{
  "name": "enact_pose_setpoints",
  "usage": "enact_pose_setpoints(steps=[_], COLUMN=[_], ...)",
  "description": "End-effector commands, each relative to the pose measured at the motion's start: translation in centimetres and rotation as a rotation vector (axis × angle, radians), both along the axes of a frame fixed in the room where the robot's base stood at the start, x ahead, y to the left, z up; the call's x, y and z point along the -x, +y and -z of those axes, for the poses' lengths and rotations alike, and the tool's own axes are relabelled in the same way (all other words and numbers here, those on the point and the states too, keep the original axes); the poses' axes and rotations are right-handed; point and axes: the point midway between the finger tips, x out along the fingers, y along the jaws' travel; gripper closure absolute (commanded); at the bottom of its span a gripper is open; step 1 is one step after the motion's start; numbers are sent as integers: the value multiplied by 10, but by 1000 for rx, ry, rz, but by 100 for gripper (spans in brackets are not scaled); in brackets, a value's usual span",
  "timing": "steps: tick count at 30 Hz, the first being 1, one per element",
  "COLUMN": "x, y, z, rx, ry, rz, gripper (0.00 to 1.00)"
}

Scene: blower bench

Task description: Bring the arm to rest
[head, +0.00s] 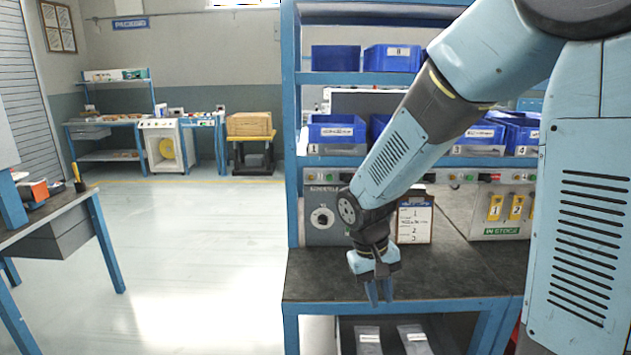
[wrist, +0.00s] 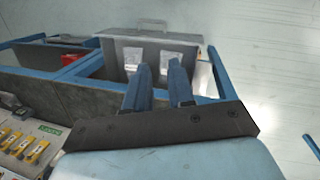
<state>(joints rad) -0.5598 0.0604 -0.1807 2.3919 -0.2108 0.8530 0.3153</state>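My arm reaches down from the upper right in the head view, its elbow bent. My gripper (head: 379,292) hangs fingers down at the front edge of the dark-topped bench (head: 450,273). In the wrist view, the two blue fingers of my gripper (wrist: 160,72) stand apart with a narrow gap. Nothing shows between them, and the gripper looks empty.
Blue bins (head: 336,132) sit on the shelf above the bench. Below is a grey drawer (wrist: 150,50) with two pale packets. The floor (head: 190,250) to the left is clear.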

Motion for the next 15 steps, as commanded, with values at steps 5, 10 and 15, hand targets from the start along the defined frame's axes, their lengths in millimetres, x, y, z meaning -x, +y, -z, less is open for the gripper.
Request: enact_pose_setpoints(steps=[5, 10, 15], x=[7, 17, 32], y=[-21, -39, -57], z=[-40, -74, -105], rx=[-79, -141, -189], ry=[-77, -156, -241], rz=[40, 71, 96], gripper=[77, 77, 77])
